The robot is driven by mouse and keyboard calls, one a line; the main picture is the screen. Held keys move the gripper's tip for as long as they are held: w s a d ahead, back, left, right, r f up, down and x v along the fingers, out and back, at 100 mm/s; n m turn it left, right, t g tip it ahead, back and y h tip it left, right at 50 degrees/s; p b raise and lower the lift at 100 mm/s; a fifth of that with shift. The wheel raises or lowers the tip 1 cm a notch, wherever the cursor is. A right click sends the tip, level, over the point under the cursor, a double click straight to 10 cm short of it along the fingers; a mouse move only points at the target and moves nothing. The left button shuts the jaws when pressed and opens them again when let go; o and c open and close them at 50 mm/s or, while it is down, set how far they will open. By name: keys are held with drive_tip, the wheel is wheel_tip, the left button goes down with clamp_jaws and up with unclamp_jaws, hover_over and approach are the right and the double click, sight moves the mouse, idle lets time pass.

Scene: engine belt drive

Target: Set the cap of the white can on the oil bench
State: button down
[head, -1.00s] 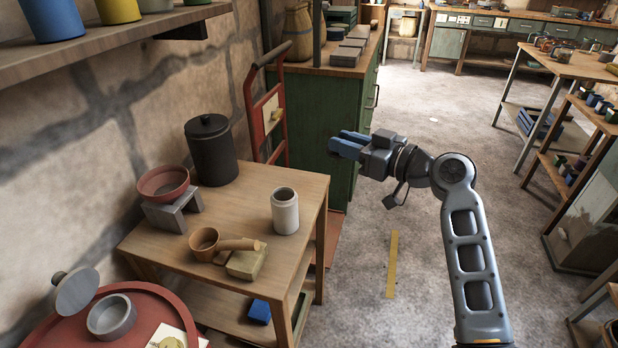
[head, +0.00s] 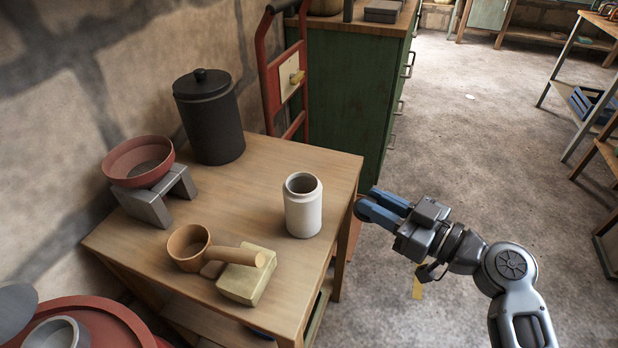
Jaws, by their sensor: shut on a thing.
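The white can (head: 303,208) stands upright near the right edge of a small wooden bench (head: 285,165). Its mouth is open and bare, with no cap on it. My gripper (head: 372,208) is just off the bench's right edge, to the right of the can and apart from it. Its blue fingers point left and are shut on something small. No loose cap shows on the bench. I cannot tell whether this bench is the oil bench.
A black lidded canister (head: 208,118) and a red bowl (head: 138,160) on a grey stand are at the back. A brown ladle (head: 190,247) rests by a yellowish block (head: 246,277). A red hand truck (head: 272,80) and green cabinet (head: 345,100) stand behind. Bench top before the can is clear.

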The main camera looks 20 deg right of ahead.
drive_tip(key=x, duration=0.5)
drive_tip(key=p+x, duration=0.1)
drive_tip(key=x, duration=0.9)
drive_tip(key=shift+w+a+r+p, duration=0.15)
drive_tip(key=shift+w+r+p, duration=0.15)
drive_tip(key=shift+r, duration=0.05)
drive_tip(key=shift+w+f, duration=0.1)
drive_tip(key=shift+f, duration=0.25)
drive_tip(key=shift+f+b, duration=0.25)
drive_tip(key=shift+b, duration=0.05)
drive_tip(key=c, duration=0.9)
unclamp_jaws()
drive_tip(key=shift+c, duration=0.2)
drive_tip(key=shift+r, duration=0.15)
drive_tip(key=shift+r+p, duration=0.15)
drive_tip(key=shift+p, duration=0.25)
drive_tip(key=b+v, duration=0.1)
drive_tip(key=v, duration=1.1)
